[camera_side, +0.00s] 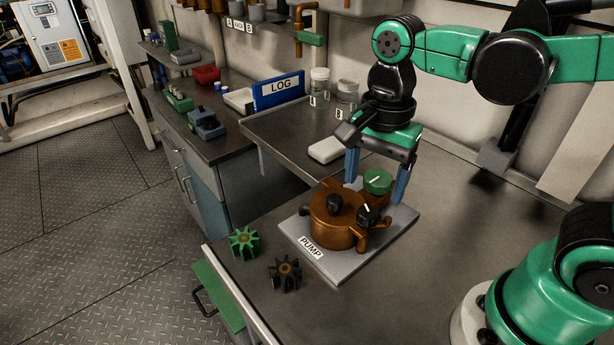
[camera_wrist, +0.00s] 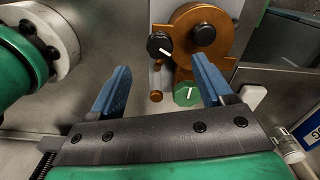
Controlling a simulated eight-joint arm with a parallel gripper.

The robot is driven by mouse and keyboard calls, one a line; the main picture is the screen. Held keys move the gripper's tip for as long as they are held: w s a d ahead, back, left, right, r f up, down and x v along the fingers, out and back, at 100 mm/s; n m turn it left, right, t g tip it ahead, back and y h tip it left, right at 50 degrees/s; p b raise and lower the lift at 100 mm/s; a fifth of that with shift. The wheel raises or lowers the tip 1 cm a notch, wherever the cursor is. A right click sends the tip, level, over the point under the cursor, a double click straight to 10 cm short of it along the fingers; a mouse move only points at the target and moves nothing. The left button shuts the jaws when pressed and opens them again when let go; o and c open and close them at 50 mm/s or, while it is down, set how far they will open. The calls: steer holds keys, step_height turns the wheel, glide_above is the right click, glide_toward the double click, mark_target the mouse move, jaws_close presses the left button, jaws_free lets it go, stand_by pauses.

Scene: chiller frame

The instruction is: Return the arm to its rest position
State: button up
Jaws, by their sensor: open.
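My gripper (camera_side: 377,172) is open, with its two blue fingers apart and pointing down above the back part of the pump. In the wrist view my gripper (camera_wrist: 160,84) shows nothing held between its fingers. The copper-coloured pump (camera_side: 331,222) sits on a grey plate (camera_side: 388,241) labelled PUMP. It has a green knob (camera_side: 378,181) at the back and a black knob (camera_side: 368,214) at its right, each with a white pointer line. The wrist view also shows the green knob (camera_wrist: 187,94) near the right finger and the black knob (camera_wrist: 159,45) farther off.
A green gear (camera_side: 244,243) and a dark gear (camera_side: 285,274) lie on the bench left of the pump. Behind it are a white block (camera_side: 326,150), glass jars (camera_side: 319,87) and a blue LOG binder (camera_side: 279,90). The bench right of the pump is clear.

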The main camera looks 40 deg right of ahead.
stand_by(0.3)
steer(key=n, duration=0.1)
steer(key=n+t, duration=0.1)
steer(key=n, duration=0.1)
steer(key=w+d+n+t, duration=0.1)
steer(key=n, duration=0.1)
steer(key=shift+d+f, duration=0.1)
steer(key=shift+f, duration=0.1)
steer(key=n+t, duration=0.1)
steer(key=n, duration=0.2)
steer(key=w+d+n+t, duration=0.1)
steer(key=shift+n+t, duration=0.3)
steer(key=n+t, duration=0.1)
steer(key=n, duration=0.1)
steer(key=d+n, duration=0.1)
steer(key=w+n+t, duration=0.1)
steer(key=n, duration=0.1)
steer(key=shift+d+r+n+t, duration=0.1)
steer(key=shift+d+n+t, duration=0.05)
steer(key=shift+n+t, duration=0.15)
